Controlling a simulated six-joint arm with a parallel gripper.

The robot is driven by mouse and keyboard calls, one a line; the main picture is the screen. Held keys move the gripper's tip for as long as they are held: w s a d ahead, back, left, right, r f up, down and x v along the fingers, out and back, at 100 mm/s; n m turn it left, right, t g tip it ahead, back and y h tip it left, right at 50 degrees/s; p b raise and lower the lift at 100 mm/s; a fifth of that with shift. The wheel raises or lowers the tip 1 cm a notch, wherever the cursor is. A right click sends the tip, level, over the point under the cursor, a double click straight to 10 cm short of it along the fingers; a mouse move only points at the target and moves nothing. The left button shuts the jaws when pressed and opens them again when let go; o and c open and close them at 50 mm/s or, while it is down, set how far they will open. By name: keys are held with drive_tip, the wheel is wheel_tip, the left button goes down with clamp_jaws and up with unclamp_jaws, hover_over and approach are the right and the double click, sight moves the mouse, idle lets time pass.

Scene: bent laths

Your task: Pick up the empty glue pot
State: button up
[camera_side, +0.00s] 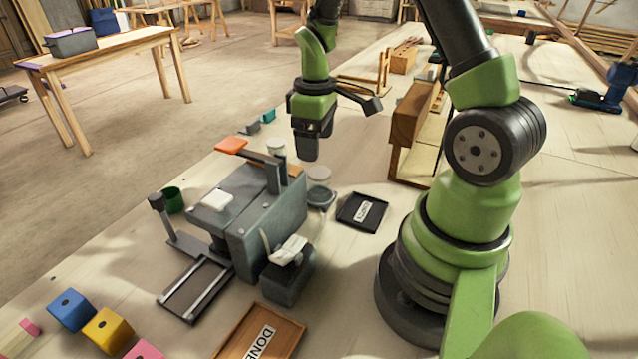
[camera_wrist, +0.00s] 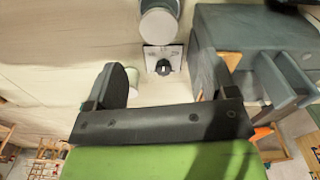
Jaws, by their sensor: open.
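My gripper (camera_side: 309,152) points down above the bench, behind the grey machine. In the wrist view its two dark fingers (camera_wrist: 159,82) are apart, with nothing held between them. A small pale pot (camera_side: 276,147) stands below and left of the gripper in the side view. A second pale pot (camera_side: 319,174) stands nearer the camera, by a round grey part. In the wrist view a small whitish pot (camera_wrist: 132,76) shows beside the left finger, which partly hides it. A larger round pale and grey thing (camera_wrist: 159,22) is at the top. I cannot tell which pot is empty.
A green cup (camera_side: 173,199) stands left. A wooden block (camera_side: 409,113) is at right.

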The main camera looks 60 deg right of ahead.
sight(318, 172)
drive_tip(key=f, duration=1)
drive_tip(key=shift+s+f, duration=0.15)
drive_tip(key=shift+s, duration=0.1)
drive_tip(key=c, duration=1)
